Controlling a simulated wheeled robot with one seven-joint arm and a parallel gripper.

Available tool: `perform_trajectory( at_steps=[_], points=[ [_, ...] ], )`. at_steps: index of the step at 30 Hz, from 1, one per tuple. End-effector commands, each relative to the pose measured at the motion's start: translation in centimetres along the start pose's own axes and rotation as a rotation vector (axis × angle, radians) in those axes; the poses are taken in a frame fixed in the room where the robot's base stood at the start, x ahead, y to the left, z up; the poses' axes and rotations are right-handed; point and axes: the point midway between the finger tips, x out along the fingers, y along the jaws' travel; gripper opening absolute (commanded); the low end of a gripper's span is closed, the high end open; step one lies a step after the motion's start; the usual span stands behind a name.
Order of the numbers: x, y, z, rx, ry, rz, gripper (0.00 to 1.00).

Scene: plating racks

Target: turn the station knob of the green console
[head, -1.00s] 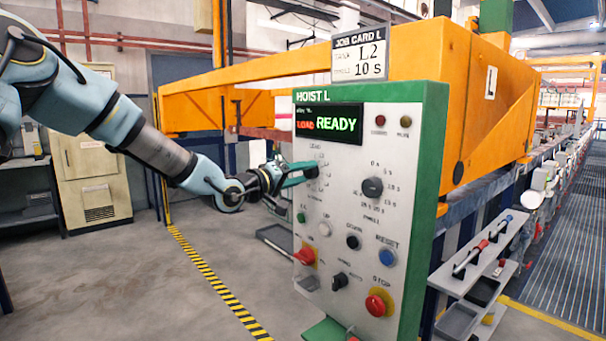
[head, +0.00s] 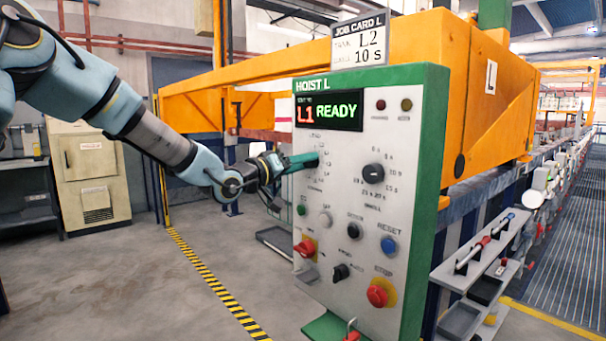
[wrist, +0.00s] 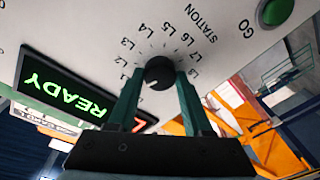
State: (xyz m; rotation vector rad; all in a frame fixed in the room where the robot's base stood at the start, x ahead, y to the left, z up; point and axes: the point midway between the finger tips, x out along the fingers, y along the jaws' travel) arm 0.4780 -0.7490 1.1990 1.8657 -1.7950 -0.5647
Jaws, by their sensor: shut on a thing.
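The green console (head: 440,130) has a pale front panel. Its display (head: 328,112) reads L1 in red and READY in green; the wrist view shows READY too. The station knob (wrist: 160,72) is round and black, ringed by labels L2 to L8 and the word STATION. Labels at its lower left are partly covered by a finger. A small light mark shows on the knob's lower left edge. My gripper (wrist: 160,85) has its two green fingers shut on the knob, one on each side. In the head view my gripper (head: 308,162) reaches the panel from the left and mostly hides the knob.
A job card (head: 360,45) above the console reads L2 and 10 s. Another black dial (head: 373,174), a blue RESET button (head: 388,245), a red STOP button (head: 380,292) and a red switch (head: 305,247) are on the panel. A green GO button (wrist: 276,12) is near the knob.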

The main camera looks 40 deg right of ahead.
Motion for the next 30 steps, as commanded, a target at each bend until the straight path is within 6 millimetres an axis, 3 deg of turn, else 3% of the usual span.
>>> perform_trajectory(
  at_steps=[15, 30],
  points=[
    [-0.01, -0.43, 0.38, 0.465, 0.031, 0.044, 0.00],
    [-0.01, -0.33, 0.10, 0.693, 0.045, 0.065, 0.00]
  ],
)
